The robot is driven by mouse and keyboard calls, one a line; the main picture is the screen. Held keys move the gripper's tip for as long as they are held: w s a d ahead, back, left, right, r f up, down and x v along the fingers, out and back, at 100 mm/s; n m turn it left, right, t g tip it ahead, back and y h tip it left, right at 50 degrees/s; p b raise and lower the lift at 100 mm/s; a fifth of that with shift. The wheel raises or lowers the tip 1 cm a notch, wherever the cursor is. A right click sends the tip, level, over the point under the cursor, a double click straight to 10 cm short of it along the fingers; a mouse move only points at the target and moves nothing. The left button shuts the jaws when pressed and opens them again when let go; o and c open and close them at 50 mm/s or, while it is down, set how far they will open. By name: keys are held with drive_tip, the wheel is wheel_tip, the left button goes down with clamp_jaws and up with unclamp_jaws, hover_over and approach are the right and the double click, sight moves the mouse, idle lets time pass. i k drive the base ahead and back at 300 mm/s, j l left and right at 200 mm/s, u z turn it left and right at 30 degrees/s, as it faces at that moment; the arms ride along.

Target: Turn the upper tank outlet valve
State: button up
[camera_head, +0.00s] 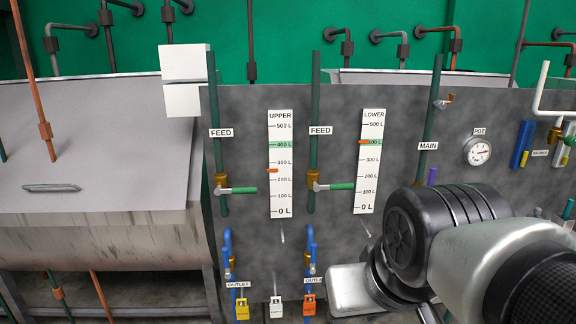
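The upper tank's outlet valve (231,262) is a small brass and blue fitting low on the grey panel, below and left of the UPPER gauge (281,163). An OUTLET label (238,284) sits just under it. A matching outlet valve (309,258) stands to its right, below the LOWER gauge (369,160). On the UPPER gauge the orange pointer is between 200 and 300 L, below the green 400 mark. My arm comes in from the lower right, well to the right of the left outlet valve. My gripper's fingers do not show.
Yellow (242,309), white (276,308) and orange (308,303) padlock-like tags hang under the outlets. Two FEED valves with green handles (243,190) sit above. A pale tank (95,150) stands at left. The panel between the outlets is clear of my arm.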

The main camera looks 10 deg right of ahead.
sight(226, 263)
drive_tip(key=i+j, duration=0.35)
drive_tip(key=j, duration=0.15)
drive_tip(key=i+j, duration=0.75)
drive_tip(key=j, duration=0.25)
